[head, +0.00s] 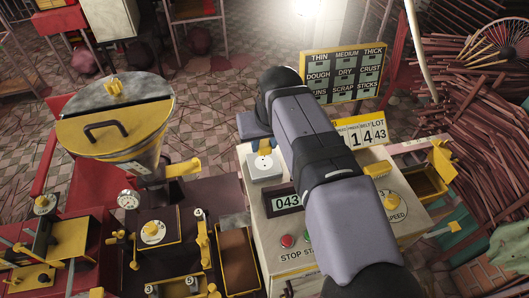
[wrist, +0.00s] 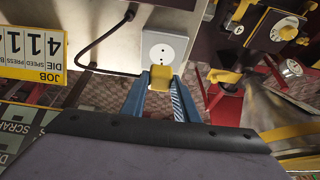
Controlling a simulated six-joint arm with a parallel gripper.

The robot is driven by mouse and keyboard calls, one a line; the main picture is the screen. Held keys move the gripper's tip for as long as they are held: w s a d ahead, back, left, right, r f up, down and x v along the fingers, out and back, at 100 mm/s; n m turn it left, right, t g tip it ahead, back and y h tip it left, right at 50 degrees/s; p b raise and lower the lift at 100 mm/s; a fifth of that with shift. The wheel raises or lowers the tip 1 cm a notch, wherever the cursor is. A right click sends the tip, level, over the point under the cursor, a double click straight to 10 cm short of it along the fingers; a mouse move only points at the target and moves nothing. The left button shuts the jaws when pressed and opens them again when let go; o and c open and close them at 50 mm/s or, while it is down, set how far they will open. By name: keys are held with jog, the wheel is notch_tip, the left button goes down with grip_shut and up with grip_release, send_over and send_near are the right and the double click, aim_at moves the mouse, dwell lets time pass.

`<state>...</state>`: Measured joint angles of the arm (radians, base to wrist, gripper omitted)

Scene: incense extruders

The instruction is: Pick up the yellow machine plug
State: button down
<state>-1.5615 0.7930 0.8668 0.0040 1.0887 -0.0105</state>
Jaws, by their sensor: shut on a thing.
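The yellow plug (wrist: 160,77) sits between the two blue fingers of my gripper (wrist: 160,88) in the wrist view, and the fingers are shut on it. Just beyond it is a white socket plate (wrist: 165,48) with two dark holes showing uncovered; the exact gap is unclear. In the head view my gripper (head: 265,144) points down beside the socket box (head: 264,166) on top of the cream control cabinet (head: 250,205). The plug is mostly hidden there by the fingers and my arm.
The cabinet carries a counter (head: 287,201), a red stop button (head: 287,241) and a yellow speed knob (head: 393,207). A yellow-rimmed hopper (head: 115,130) stands at left. A label board (head: 343,75) rises behind. A black cord or bar (wrist: 104,42) curves left of the socket in the wrist view.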

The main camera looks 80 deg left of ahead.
aim_at(265, 145)
jog(key=shift+r+p, duration=0.3)
jog(key=shift+r, duration=2.3)
jog(key=c, duration=2)
grip_release()
grip_shut()
jog(key=shift+r+p, duration=0.25)
jog(key=shift+p, duration=0.05)
jog(key=shift+r+p, duration=2.75)
jog(key=shift+p, duration=0.45)
